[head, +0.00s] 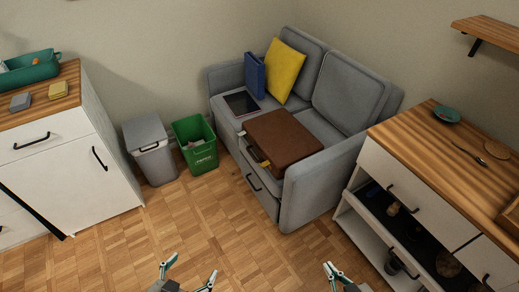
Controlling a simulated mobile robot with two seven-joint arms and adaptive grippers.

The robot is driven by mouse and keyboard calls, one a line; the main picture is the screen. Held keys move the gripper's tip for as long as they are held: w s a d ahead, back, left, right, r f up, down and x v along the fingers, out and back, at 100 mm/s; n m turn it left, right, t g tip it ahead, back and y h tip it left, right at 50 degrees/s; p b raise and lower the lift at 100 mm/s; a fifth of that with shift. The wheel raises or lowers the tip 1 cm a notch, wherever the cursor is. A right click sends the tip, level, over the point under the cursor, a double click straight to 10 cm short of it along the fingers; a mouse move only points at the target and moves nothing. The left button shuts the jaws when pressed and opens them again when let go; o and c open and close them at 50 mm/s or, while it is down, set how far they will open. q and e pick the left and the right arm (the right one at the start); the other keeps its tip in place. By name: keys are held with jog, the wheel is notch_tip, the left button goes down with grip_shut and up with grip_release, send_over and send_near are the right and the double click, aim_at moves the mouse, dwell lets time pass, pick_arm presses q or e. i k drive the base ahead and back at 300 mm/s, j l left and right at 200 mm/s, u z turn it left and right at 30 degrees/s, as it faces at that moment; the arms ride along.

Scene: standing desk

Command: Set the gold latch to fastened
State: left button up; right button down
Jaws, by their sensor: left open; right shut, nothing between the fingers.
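A brown briefcase (285,140) lies flat on the seat of the grey sofa, with its lid down. On its front edge, facing me, there is a small gold latch (265,164) near the dark handle. It is too small to tell whether the latch is fastened. My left gripper (191,267) is open and empty at the bottom of the head view, over the floor. My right gripper (328,267) is shut and empty, further right at the bottom. Both are well short of the briefcase.
The grey sofa (350,85) holds a yellow cushion (284,70), a blue binder (255,75) and a dark tablet-like object (241,103). A green bin (195,145) and a grey bin (149,150) stand left. A wood-topped cabinet (420,135) stands right. The floor ahead is clear.

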aim_at(267, 163)
jog(key=i+u, duration=0.35)
jog(key=i, duration=0.7)
jog(key=j, duration=0.1)
